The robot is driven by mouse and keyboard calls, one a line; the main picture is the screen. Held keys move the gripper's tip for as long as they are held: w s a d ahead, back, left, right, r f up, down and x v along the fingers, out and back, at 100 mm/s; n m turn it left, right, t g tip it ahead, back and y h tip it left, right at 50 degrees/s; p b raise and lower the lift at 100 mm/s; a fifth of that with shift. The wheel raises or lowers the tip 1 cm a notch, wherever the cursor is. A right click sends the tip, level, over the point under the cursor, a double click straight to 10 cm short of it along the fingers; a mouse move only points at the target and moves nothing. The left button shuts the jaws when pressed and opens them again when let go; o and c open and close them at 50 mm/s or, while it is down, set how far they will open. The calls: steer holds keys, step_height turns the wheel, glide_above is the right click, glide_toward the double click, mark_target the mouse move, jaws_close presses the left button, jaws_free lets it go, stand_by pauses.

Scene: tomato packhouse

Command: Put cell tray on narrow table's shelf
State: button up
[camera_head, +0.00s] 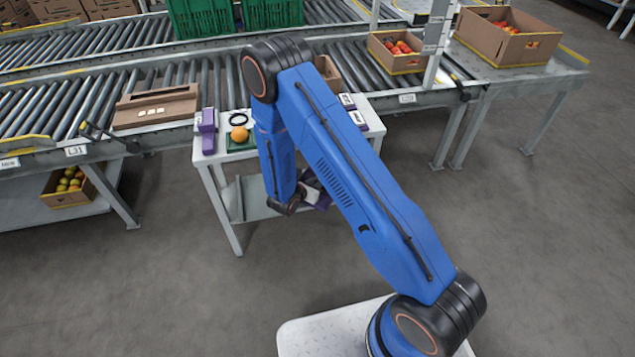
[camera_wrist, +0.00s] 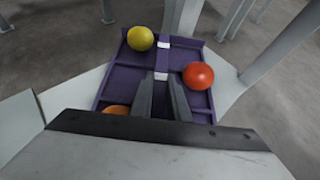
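The purple cell tray (camera_wrist: 110,81) fills the middle of the wrist view, with a yellow fruit (camera_wrist: 140,38), a red fruit (camera_wrist: 198,75) and a partly hidden orange one (camera_wrist: 117,109) in its cells. My gripper (camera_wrist: 163,84) has its fingers on either side of the tray's middle bar and appears shut on it. In the head view part of the tray (camera_head: 322,201) shows beside my gripper, low under the narrow table's top. The narrow table (camera_head: 210,158) has a pale lower shelf (camera_head: 252,212). The tray overlaps the shelf in view; I cannot tell whether they touch.
Table legs (camera_wrist: 243,40) stand close to the tray. The roller conveyor (camera_head: 60,105) runs behind. The floor (camera_head: 520,240) at right is clear.

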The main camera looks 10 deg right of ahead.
steer(key=o, duration=0.5)
steer(key=v, duration=1.7)
steer(key=shift+s+a, duration=0.15)
